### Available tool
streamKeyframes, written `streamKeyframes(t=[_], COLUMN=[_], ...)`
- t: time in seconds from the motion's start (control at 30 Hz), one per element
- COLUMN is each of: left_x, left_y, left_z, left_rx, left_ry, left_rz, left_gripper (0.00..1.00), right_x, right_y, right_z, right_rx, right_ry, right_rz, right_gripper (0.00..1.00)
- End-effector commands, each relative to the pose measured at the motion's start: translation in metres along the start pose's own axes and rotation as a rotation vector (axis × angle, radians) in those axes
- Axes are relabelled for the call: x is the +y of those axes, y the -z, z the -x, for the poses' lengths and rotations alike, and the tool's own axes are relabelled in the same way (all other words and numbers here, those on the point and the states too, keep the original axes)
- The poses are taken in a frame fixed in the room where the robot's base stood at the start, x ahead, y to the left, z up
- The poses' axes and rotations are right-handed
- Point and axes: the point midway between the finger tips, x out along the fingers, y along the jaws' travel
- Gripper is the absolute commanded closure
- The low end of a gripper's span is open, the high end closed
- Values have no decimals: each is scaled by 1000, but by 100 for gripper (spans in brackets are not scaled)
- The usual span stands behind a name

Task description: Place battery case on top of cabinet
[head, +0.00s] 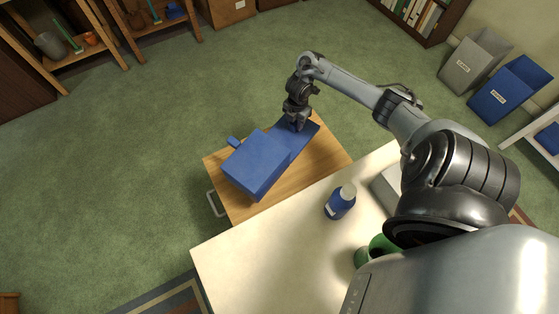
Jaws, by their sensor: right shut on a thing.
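The blue battery case (256,163) is a boxy block with a flatter part at its right end and a small knob at its left. It is at the top of the small wooden cabinet (242,212); whether it rests there or is held just above cannot be told from this angle. My right gripper (297,124) points down and is shut on the flatter right end of the case. Its fingertips are partly hidden. My left gripper is not in view.
A cream table (270,267) adjoins the cabinet's front, with a blue bottle (339,203), a green object (378,247) and a grey item (384,186). Grey (474,62) and blue (508,91) bins stand at right. Green floor around the cabinet is clear.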

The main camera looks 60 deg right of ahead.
Motion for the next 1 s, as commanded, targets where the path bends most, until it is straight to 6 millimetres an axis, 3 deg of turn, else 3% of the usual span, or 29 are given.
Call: streamKeyframes(t=[0.17, 0.43, 1.0], left_x=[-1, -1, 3], left_y=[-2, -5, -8], left_z=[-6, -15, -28], left_rx=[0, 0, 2], left_ry=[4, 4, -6], left_rz=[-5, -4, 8], left_gripper=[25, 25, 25], right_x=[-7, -8, -7], right_y=[-11, -13, -13], right_z=[-13, -53, -101], right_rx=[4, 5, 3], right_ry=[-1, -1, -3], right_rz=[-14, -16, -14], right_gripper=[100, 100, 100])
